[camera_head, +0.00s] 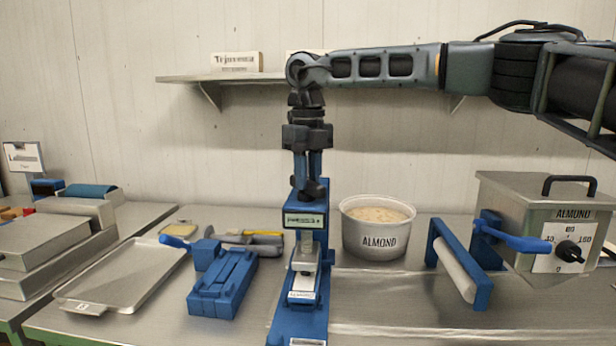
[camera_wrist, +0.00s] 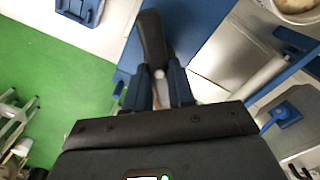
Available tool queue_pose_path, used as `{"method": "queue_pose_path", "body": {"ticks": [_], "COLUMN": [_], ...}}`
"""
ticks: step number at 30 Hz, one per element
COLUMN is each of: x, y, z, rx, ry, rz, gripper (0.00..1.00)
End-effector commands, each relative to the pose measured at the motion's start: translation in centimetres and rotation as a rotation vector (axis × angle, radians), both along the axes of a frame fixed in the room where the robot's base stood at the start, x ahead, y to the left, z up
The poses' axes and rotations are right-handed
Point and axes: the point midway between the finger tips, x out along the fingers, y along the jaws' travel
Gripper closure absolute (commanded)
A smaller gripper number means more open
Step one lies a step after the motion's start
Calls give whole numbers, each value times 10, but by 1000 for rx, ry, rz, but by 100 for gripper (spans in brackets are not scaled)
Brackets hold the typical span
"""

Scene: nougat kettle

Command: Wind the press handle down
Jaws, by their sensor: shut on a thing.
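The blue press (camera_head: 306,240) stands upright at the middle of the steel bench, with a pale label on its head and a metal part below. My gripper (camera_head: 309,178) points straight down at the top of the press. In the wrist view, my gripper (camera_wrist: 163,75) has its two blue fingers closed on the dark press handle (camera_wrist: 153,38). The handle reaches out beyond the fingertips, over the blue press body. In the head view the handle is mostly hidden by the gripper and looks like a dark piece on top of the press.
A tub marked ALMOND (camera_head: 378,240) stands close right of the press. Further right are a blue roller frame (camera_head: 482,290) and a steel kettle (camera_head: 530,195) with a blue lever. A blue block fixture (camera_head: 222,290) and an empty tray (camera_head: 98,296) lie left. A shelf (camera_head: 190,79) runs behind my arm.

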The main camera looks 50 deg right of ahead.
Motion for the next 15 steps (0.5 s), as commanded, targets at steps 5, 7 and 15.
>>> {"method": "queue_pose_path", "body": {"ticks": [5, 7, 15], "x": [0, 0, 0], "y": [0, 0, 0], "z": [1, 1, 1], "rx": [0, 0, 0], "ry": [-2, -2, -2], "rz": [-11, -11, -10], "gripper": [100, 100, 68]}}
